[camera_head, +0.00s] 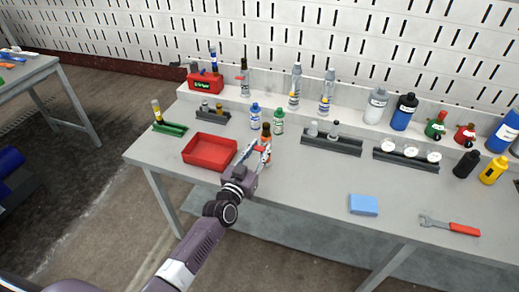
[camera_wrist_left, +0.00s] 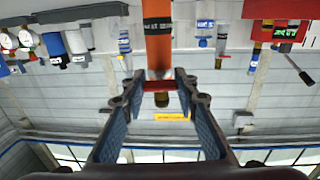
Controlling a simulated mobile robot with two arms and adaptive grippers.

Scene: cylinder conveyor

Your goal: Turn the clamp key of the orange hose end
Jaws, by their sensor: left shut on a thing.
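The orange hose end (camera_head: 266,138) stands upright on the grey bench, partly hidden behind my left gripper. In the left wrist view, where the scene appears upside down, the hose end (camera_wrist_left: 158,55) is an orange tube with a black band. A red clamp key (camera_wrist_left: 157,86) lies across it, with a brass tip (camera_wrist_left: 160,102) beside the key. My left gripper (camera_head: 260,152) has its fingertips on both sides of the key and is shut on it. The exact contact is too small to make out. My right gripper is not in view.
A red tray (camera_head: 210,151) is left of the gripper. A blue-capped bottle (camera_head: 255,115) and a green-capped bottle (camera_head: 279,121) stand close behind. Dark racks (camera_head: 331,146) are to the right. A blue sponge (camera_head: 363,205) and a red-handled wrench (camera_head: 450,226) lie on the mostly clear front right.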

